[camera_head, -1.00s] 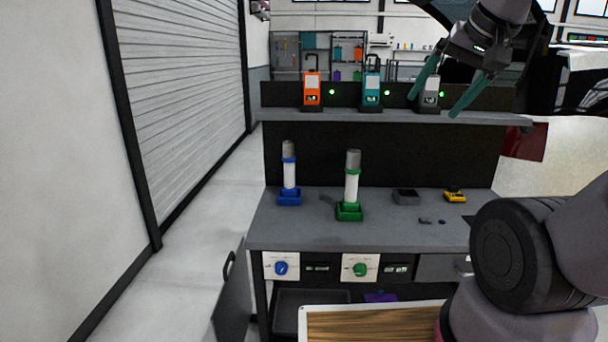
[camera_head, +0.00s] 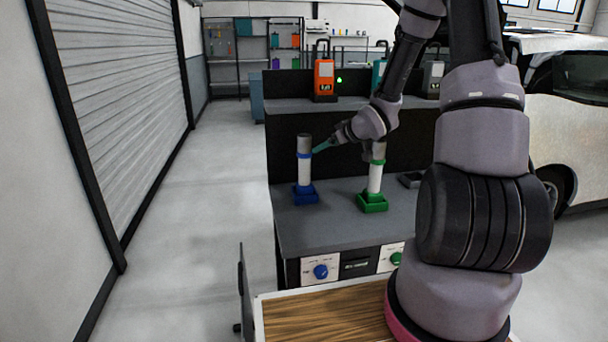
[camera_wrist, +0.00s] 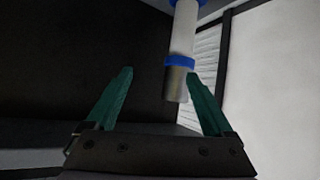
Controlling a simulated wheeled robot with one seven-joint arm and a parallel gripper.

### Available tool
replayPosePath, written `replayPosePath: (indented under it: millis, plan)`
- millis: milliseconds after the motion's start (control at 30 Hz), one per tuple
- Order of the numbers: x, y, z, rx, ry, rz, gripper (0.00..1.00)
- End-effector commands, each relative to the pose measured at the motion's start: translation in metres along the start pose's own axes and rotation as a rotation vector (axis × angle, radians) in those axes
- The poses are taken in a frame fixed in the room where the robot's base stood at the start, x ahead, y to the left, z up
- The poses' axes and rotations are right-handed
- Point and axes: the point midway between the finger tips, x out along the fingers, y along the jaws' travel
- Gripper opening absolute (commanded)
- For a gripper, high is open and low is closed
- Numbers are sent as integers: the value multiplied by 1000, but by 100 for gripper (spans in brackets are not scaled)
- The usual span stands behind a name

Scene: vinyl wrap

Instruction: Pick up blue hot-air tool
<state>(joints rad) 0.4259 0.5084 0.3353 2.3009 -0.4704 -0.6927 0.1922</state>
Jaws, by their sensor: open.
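The blue hot-air tool (camera_head: 304,171) stands upright in its blue holder (camera_head: 306,195) on the bench, with a white body, blue rings and a grey top. My gripper (camera_head: 320,148) is open and empty, just right of the tool's upper part in the head view. In the wrist view, the tool (camera_wrist: 181,38) comes down from the top edge, its metal end near the right fingertip and inside the opening between the fingers (camera_wrist: 160,72). I cannot tell whether finger and tool touch. The arm hides part of the bench.
A green tool (camera_head: 376,175) stands in a green holder (camera_head: 372,202) close to the right, partly behind my wrist. A shelf (camera_head: 290,105) above carries an orange unit (camera_head: 324,78) and others. A wood-topped surface (camera_head: 325,315) is in front. Floor at left is clear.

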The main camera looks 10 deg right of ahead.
Motion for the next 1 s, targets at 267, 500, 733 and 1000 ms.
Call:
replayPosePath:
  millis: [267,500,733,1000]
  plan:
    - [34,-23,21,0,135,-133,86]
    - [68,-31,16,-2,149,-145,86]
    - [90,-34,14,0,146,-142,86]
    - [126,-41,15,-2,146,-143,86]
